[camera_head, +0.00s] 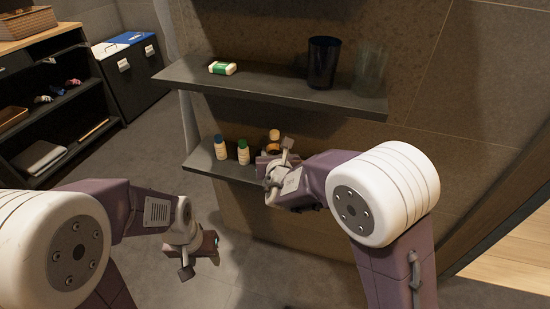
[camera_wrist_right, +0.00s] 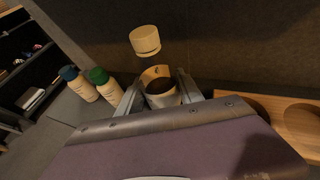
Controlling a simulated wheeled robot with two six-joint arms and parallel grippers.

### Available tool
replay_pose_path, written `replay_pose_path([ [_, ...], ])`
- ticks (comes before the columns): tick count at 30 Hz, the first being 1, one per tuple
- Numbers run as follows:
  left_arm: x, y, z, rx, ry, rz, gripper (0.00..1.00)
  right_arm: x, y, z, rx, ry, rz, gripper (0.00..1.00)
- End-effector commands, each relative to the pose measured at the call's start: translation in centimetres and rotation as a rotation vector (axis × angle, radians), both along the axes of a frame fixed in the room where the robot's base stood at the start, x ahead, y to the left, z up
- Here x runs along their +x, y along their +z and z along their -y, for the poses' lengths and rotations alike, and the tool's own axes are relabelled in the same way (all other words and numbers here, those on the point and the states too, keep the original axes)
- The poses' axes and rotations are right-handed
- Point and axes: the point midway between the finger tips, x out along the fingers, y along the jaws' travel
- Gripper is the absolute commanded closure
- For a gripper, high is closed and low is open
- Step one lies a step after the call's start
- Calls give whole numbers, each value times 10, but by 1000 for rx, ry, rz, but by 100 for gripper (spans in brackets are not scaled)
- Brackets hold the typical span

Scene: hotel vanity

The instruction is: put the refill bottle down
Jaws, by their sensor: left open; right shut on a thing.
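The refill bottle (camera_wrist_right: 158,88) has a cream cap, a dark see-through body and a pale label. It stands between the two fingers of my right gripper (camera_wrist_right: 160,98), which is shut on it. In the head view the bottle (camera_head: 274,135) shows its cap and upper part at the lower shelf (camera_head: 205,162). My right gripper (camera_head: 277,164) hides its lower part, so I cannot tell whether its base touches the shelf. My left gripper (camera_head: 201,257) is open and empty, low over the floor, away from the shelf.
A blue-capped bottle (camera_head: 221,148) and a green-capped bottle (camera_head: 243,152) stand left of the refill bottle. A wooden tray with round recesses (camera_wrist_right: 290,125) lies to the right in the wrist view. The upper shelf (camera_head: 270,90) overhangs, holding a soap box (camera_head: 222,68) and dark tumbler (camera_head: 323,63).

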Motion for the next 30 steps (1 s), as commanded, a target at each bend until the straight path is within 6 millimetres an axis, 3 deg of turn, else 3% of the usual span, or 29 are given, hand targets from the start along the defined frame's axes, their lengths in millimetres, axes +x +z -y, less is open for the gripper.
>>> replay_pose_path([
  [11,0,-8,0,0,0,0,52,3,-6,1,2,-1,4,100],
  [12,0,-6,0,0,0,0,52,3,-4,1,2,-1,3,48],
  [14,0,-6,0,0,0,0,52,3,-4,1,1,0,3,35],
  [25,0,2,0,0,0,0,52,3,2,1,1,-1,3,35],
  [30,0,8,0,0,0,0,52,-27,15,2,1,3,4,35],
])
